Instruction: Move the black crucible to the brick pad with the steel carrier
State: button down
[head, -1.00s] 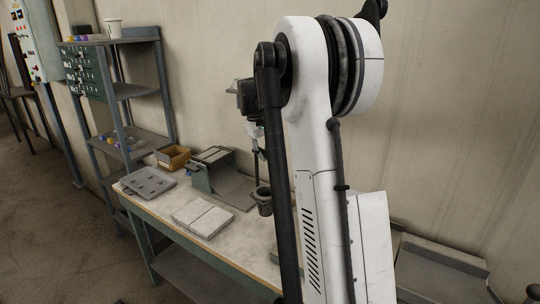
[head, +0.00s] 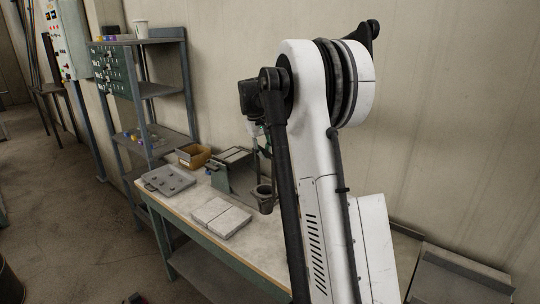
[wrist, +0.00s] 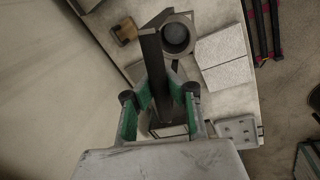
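The black crucible (head: 264,199) hangs at the lower end of the upright steel carrier (head: 256,172), right of the brick pad in the head view. In the wrist view the crucible's round mouth (wrist: 177,36) lies beside the carrier's dark bar (wrist: 153,65). The brick pad (head: 220,217) is two pale slabs side by side on the table; it also shows in the wrist view (wrist: 224,56), bare, just right of the crucible. My gripper (wrist: 161,88) has its green-lined fingers closed around the carrier bar. The gap under the crucible is hard to judge.
A grey tray with knobs (head: 168,180), an ochre bin (head: 194,156) and a dark green metal stand (head: 222,176) occupy the far part of the table (head: 184,212). A shelf rack (head: 164,90) stands beyond.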

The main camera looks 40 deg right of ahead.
jog(key=shift+w+a+p, duration=1.35)
jog(key=shift+w+a, duration=1.55)
jog(key=shift+w, duration=2.2)
jog(key=shift+w+a+p, duration=1.3)
jog(key=shift+w+a, duration=1.6)
jog(key=shift+w, duration=2.2)
jog(key=shift+f+b, duration=3.8)
jog(key=shift+f, duration=2.4)
jog(key=w+a+r+p, duration=0.1)
jog(key=a+r, duration=0.3)
jog(key=a, duration=0.8)
jog(key=shift+w+a+r, duration=0.15)
jog(key=shift+w+a, duration=0.1)
jog(key=shift+w, duration=0.1)
